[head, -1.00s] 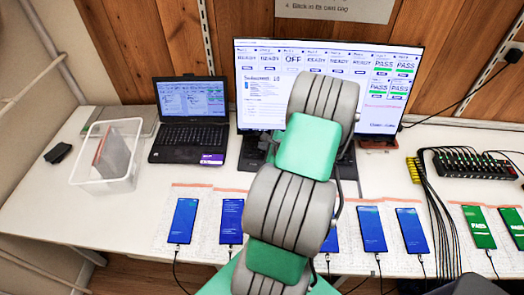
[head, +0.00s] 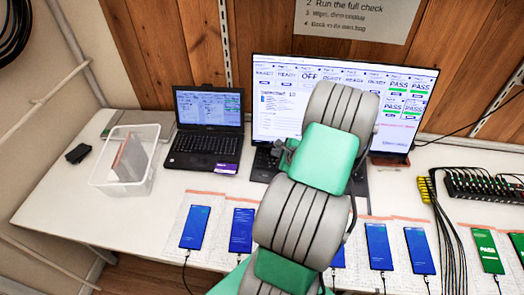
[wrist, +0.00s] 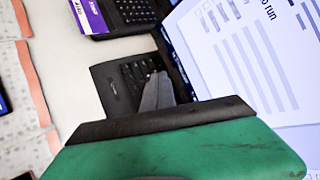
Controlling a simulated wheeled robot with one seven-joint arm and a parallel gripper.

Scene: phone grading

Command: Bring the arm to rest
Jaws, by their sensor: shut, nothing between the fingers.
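My arm, with its green and grey links, rises across the middle of the head view in front of the large monitor (head: 290,120). My gripper shows in the wrist view (wrist: 157,92), its grey fingers together and empty, over a dark keyboard (wrist: 108,82) in front of a bright screen. In the head view it is mostly hidden behind my arm.
A black laptop (head: 207,125) and a clear bin (head: 152,160) stand left on the white table (head: 60,195). Several phones on cables lie along the front, including a blue one (head: 196,227) and a green one (head: 487,250). A hub (head: 485,187) with black cables is at right.

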